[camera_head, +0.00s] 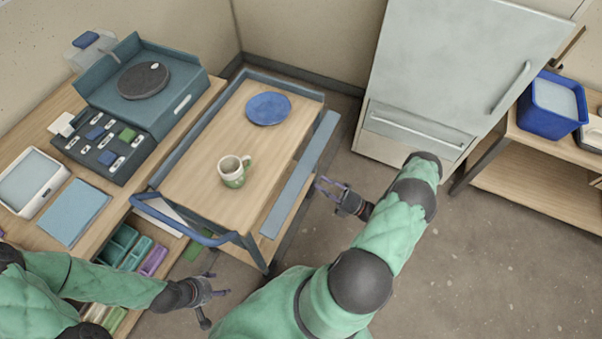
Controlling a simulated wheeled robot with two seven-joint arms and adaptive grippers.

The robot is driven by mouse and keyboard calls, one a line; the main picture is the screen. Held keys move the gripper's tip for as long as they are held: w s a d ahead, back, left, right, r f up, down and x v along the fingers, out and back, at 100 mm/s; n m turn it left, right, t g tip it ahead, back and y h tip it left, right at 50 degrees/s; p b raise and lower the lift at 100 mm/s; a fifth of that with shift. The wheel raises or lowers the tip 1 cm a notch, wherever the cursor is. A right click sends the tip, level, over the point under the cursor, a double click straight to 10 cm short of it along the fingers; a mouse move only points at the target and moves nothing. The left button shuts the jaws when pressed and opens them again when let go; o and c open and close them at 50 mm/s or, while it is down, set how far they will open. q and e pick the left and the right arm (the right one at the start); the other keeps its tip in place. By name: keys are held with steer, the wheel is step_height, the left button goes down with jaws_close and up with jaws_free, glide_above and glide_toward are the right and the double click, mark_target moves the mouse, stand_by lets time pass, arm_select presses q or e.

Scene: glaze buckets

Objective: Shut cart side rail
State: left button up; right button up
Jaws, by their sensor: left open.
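The cart (205,180) has a wooden top with raised blue-grey rails along its left and far edges and a blue handle (185,232) at the near end. Its right side rail (300,175) is a long blue-grey panel, folded outward and down from the top's right edge. My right gripper (322,184) is just to the right of this rail, around its middle; contact is unclear, and so is its finger gap. My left gripper (222,287) is open and empty, low in front of the cart's near end, apart from the rail.
A green and cream mug (234,171) and a blue plate (268,108) stand on the cart top. A wooden workbench (95,235) is close on the left, a grey cabinet (455,70) behind right. Open floor (480,260) lies to the right.

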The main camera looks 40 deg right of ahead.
mark_target(303, 175)
steer(key=x, duration=0.8)
steer(key=shift+w+a, duration=0.1)
steer(key=shift+a, duration=0.05)
jaws_close()
